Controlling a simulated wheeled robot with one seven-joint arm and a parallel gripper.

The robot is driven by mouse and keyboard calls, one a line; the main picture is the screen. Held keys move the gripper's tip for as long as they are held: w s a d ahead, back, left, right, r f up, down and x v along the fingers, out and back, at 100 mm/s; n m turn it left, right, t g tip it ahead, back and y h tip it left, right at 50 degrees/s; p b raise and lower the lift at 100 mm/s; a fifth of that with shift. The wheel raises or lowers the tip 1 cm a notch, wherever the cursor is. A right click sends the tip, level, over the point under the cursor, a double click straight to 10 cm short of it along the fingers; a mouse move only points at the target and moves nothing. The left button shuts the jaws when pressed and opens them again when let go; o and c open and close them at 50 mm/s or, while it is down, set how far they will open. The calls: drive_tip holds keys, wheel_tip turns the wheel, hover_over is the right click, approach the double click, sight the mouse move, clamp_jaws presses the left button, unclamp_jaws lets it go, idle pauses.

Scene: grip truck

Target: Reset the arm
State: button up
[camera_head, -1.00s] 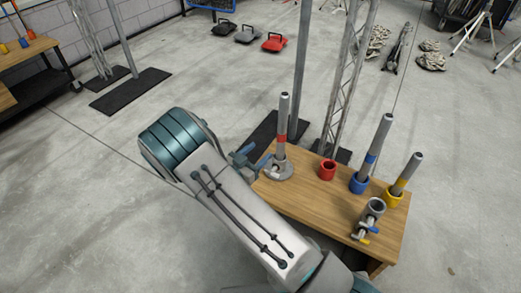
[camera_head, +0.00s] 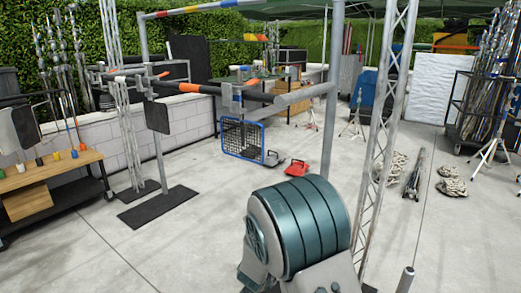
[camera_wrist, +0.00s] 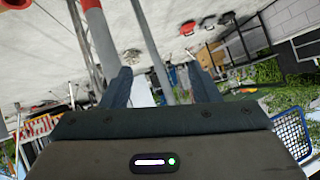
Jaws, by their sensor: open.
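My gripper (camera_wrist: 160,80) shows in the wrist view with its two dark fingers spread apart and no object held between them. A grey tube with a red band (camera_wrist: 101,36) stands close to the left finger, apart from it as far as I can tell. In the head view my teal-banded arm link fills the lower middle, and my gripper cannot be made out there. The top of a grey tube (camera_head: 405,278) shows at the bottom edge. The near table is out of that view.
Upright posts (camera_head: 331,125) and a lattice truss (camera_head: 388,130) stand close beyond my arm. A wooden workbench (camera_head: 55,172) is at the left. Open concrete lies between.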

drive_tip(key=s+d+r+n+g+y+p, duration=0.1)
drive_tip(key=s+r+y+p, duration=0.2)
drive_tip(key=r, duration=0.4)
drive_tip(key=s+d+r+n+g+y+p, duration=0.1)
drive_tip(key=s+r+n+p, duration=0.1)
drive_tip(key=s+r+p, duration=0.45)
drive_tip(key=s+r+n+g+y+p, duration=0.1)
drive_tip(key=s+r+g, duration=0.15)
drive_tip(key=r, duration=0.65)
drive_tip(key=s+d+r+n+g+h+p, duration=0.1)
drive_tip(key=s+d+r+p, duration=0.2)
drive_tip(key=s, duration=0.6)
drive_tip(key=s+d+r+n+g+h+p, duration=0.1)
drive_tip(key=s+d+r+p, duration=0.3)
drive_tip(key=s, duration=0.5)
wheel_tip(320, 180, up, 3)
drive_tip(key=shift+s+d+r+n+g, duration=0.1)
drive_tip(key=shift+s+d+n+g, duration=0.3)
drive_tip(key=shift+d+g, duration=0.6)
drive_tip(key=shift+w+d+t, duration=0.1)
drive_tip(key=shift+d+t, duration=0.05)
drive_tip(key=shift+t, duration=0.1)
